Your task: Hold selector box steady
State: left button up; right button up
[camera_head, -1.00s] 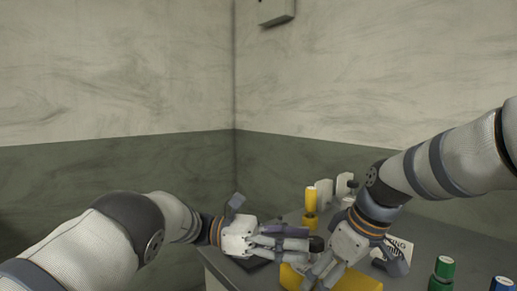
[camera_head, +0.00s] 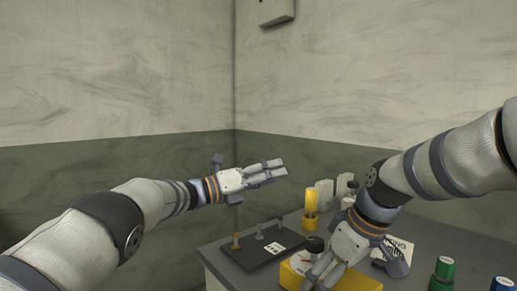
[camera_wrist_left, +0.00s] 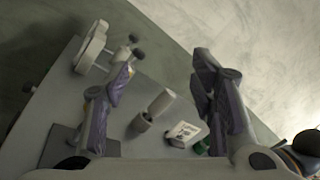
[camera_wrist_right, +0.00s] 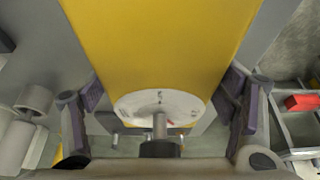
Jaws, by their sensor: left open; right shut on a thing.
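The selector box (camera_head: 290,274) is yellow and sits on the grey table, partly hidden behind my right gripper in the head view. A black knob (camera_head: 314,245) stands up at it. In the right wrist view the yellow box (camera_wrist_right: 160,45) lies between the fingers, with a round white dial (camera_wrist_right: 135,103) and a knob at its near end. My right gripper (camera_head: 318,277) is shut on the box. My left gripper (camera_head: 280,172) is open and empty, raised above the table and apart from the box, up and to its left.
A dark panel (camera_head: 245,257) with several small posts and a white label lies left of the box. A yellow cylinder (camera_head: 311,201) and pale upright blocks (camera_head: 325,194) stand behind.

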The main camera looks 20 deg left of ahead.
pick_arm(q)
jog(key=w+a+r+n+t+y, duration=0.4)
jog(key=w+r+n+t+y, duration=0.1)
jog(key=n, duration=0.9)
jog(key=shift+w+a+r+n+t+y, duration=0.45)
jog(key=shift+w+y, duration=0.5)
jog(key=shift+y, duration=0.25)
jog(key=shift+f, duration=0.1)
